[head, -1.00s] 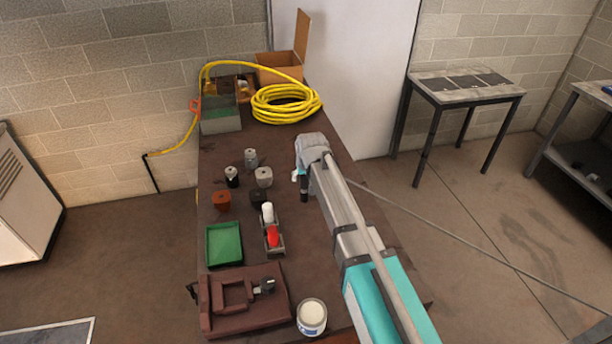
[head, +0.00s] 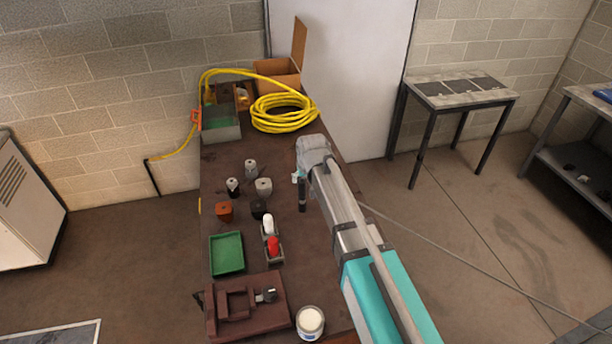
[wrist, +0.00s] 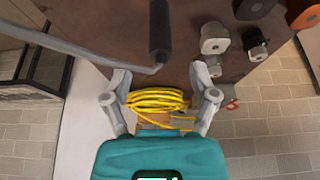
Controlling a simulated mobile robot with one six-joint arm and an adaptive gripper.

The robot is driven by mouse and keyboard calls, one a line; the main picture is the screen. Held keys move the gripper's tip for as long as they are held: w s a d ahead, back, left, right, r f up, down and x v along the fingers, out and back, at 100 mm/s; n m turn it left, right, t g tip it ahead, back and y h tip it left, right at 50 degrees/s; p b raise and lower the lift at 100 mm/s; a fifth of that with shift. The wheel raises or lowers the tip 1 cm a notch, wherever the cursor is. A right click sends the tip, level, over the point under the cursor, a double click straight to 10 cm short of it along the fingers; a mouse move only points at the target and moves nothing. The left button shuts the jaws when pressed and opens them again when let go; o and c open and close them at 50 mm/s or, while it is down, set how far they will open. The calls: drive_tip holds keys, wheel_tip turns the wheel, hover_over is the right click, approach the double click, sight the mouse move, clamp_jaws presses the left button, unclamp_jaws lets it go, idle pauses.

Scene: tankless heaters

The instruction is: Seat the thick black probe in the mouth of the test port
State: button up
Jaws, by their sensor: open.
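The thick black probe (head: 302,196) shows on the table just below my gripper in the head view. In the wrist view the probe (wrist: 160,28) is upright in the picture at the top, beyond my fingertips, with a grey cable running left from its lower end. My gripper (wrist: 165,78) is open, with nothing between its fingers; in the head view its fingers (head: 298,177) are largely hidden by the wrist. I cannot tell which fitting is the test port. Candidates are a grey block (head: 264,187), a dark block (head: 259,209) and an orange-brown block (head: 224,211).
A grey post (head: 250,168) and a black post (head: 232,187) stand nearby. A grey holder has white (head: 268,223) and red (head: 273,246) items. A green tray (head: 227,253), brown fixture (head: 246,307) and white can (head: 310,322) are nearer. Yellow hose (head: 283,113) lies behind.

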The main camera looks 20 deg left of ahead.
drive_tip(key=shift+p+v, duration=1.05)
drive_tip(key=shift+v, duration=0.4)
drive_tip(key=shift+d, duration=0.1)
drive_tip(key=s+d+m+g, duration=0.1)
drive_tip(key=s+d, duration=0.4)
drive_tip(key=d, duration=0.8)
drive_tip(key=s+d+f+m+g+h, duration=0.1)
drive_tip(key=s+d+m, duration=0.2)
drive_tip(key=d, duration=1)
drive_tip(key=s+d+m+g+h, duration=0.1)
drive_tip(key=s+d+m+g, duration=0.1)
drive_tip(key=s+d, duration=0.5)
drive_tip(key=d, duration=0.5)
drive_tip(key=shift+d+f, duration=0.2)
drive_tip(key=shift+d, duration=0.2)
drive_tip(key=shift+f, duration=0.15)
wheel_tip(320, 180, down, 10)
drive_tip(key=b, duration=1)
drive_tip(key=shift+r, duration=0.2)
